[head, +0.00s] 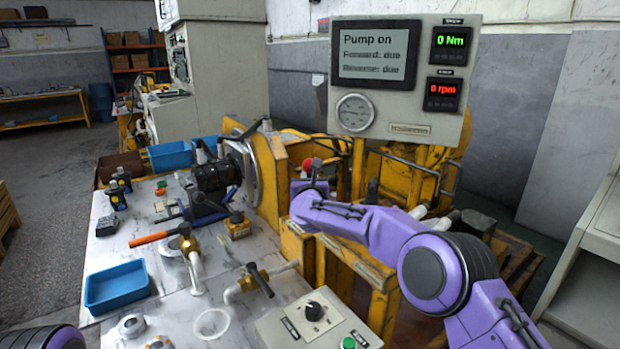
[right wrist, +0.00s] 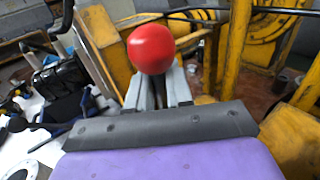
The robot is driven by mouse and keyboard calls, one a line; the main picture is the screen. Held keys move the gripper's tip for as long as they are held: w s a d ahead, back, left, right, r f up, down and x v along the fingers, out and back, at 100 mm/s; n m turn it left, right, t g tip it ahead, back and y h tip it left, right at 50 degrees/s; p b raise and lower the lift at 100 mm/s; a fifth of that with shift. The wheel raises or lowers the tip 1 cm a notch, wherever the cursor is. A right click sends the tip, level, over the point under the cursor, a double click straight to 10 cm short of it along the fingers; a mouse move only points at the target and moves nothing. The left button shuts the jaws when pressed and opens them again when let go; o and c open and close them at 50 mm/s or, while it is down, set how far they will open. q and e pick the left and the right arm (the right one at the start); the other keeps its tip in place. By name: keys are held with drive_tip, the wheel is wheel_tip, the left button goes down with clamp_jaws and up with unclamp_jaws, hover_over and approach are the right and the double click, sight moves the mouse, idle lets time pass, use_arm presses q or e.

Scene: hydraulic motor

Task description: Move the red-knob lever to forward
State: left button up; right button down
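The red-knob lever's round red knob (head: 307,165) shows in the head view, in front of the yellow frame and just beyond the end of my right arm. My right gripper (head: 312,182) is at the lever, just below the knob. In the right wrist view the knob (right wrist: 151,49) stands over the tips of the grey fingers (right wrist: 157,88). The fingers are a narrow gap apart, with something dark between them. The lever's stalk is mostly hidden, so I cannot tell whether they clamp it. My left gripper is out of view; only a piece of my left arm shows.
A panel (head: 400,75) reads "Pump on", "Forward: due", "Reverse: due", 0 Nm and 0 rpm. The yellow frame (head: 270,170) stands close around the lever. A control box (head: 315,322) with a black knob and green button is in front. A blue tray (head: 117,287) lies left on the bench.

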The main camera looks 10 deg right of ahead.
drive_tip(key=w+d+f+m+g+y+p, duration=0.1)
drive_tip(key=w+d+m+g+p, duration=0.1)
drive_tip(key=d+m+p, duration=0.1)
drive_tip(key=shift+d+f+m+g, duration=0.15)
drive_tip(key=shift+d+m+g, duration=0.25)
drive_tip(key=shift+d, duration=0.85)
drive_tip(key=shift+w, duration=0.15)
drive_tip(key=c, duration=1.3)
unclamp_jaws()
drive_tip(key=shift+o, duration=0.6)
drive_tip(key=shift+d, duration=0.15)
